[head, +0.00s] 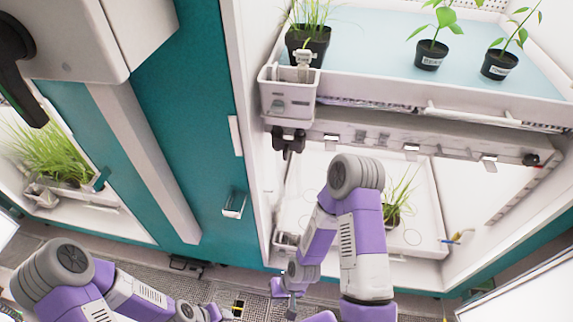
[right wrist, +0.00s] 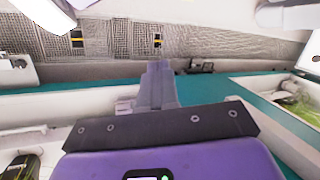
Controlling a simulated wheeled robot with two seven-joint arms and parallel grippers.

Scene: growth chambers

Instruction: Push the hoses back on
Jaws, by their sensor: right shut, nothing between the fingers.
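No loose hose can be made out clearly in either view. My right gripper (head: 291,308) points down in front of the lower chamber. In the right wrist view its fingers (right wrist: 157,70) are shut and empty. My left gripper (head: 232,309) is low and small; its jaws are unclear.
The upper tray (head: 375,65) holds potted plants. A grassy pot (head: 391,214) stands in the lower tray behind my right arm. A second chamber with grass (head: 50,150) is at left, past a teal wall (head: 190,130). Metal grating (head: 225,276) covers the floor.

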